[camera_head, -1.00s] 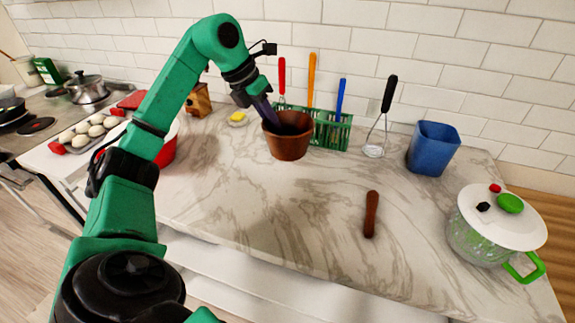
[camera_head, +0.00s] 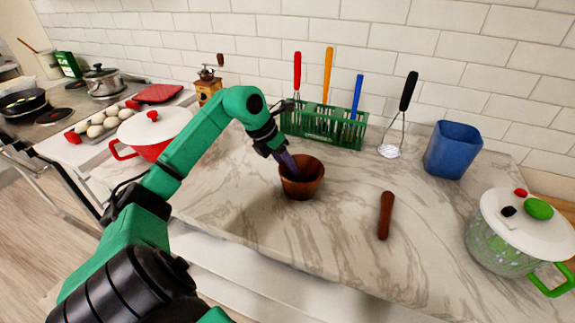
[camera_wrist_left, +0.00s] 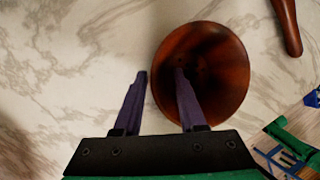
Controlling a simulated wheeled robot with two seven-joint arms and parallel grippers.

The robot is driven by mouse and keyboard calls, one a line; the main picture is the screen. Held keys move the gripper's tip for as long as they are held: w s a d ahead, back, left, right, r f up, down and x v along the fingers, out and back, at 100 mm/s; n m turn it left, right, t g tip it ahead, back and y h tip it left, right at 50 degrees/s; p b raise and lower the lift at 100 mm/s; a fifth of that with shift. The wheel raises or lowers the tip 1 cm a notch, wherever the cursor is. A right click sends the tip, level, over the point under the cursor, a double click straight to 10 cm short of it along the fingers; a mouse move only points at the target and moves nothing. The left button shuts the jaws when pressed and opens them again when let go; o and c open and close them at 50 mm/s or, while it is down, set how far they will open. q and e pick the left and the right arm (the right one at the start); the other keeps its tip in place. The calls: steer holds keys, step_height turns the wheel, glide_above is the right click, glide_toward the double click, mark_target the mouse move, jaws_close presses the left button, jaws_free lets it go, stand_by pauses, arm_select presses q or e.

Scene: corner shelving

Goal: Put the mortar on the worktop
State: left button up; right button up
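The mortar (camera_head: 302,180), a brown wooden bowl, appears to stand upright on the marble worktop (camera_head: 330,215), in front of the green rack. My left gripper (camera_head: 288,165) is at its left side, pointing down. In the left wrist view one finger of the gripper (camera_wrist_left: 160,73) is inside the mortar (camera_wrist_left: 225,70) and the other is outside its wall. The fingers are apart, with a visible gap between the outer finger and the rim. My right gripper is not in view.
A brown pestle (camera_head: 385,215) lies right of the mortar. A green utensil rack (camera_head: 315,124), whisk (camera_head: 400,118) and blue container (camera_head: 452,150) stand behind. A white-lidded pot (camera_head: 525,220) is at right, a red pot (camera_head: 152,132) at left. The front worktop is mostly clear.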

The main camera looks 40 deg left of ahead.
arm_select(q)
steer(key=shift+r, duration=0.1)
steer(key=b+v, duration=0.1)
steer(key=v, duration=1.1)
steer(key=shift+b, duration=0.35)
steer(key=shift+a, duration=0.1)
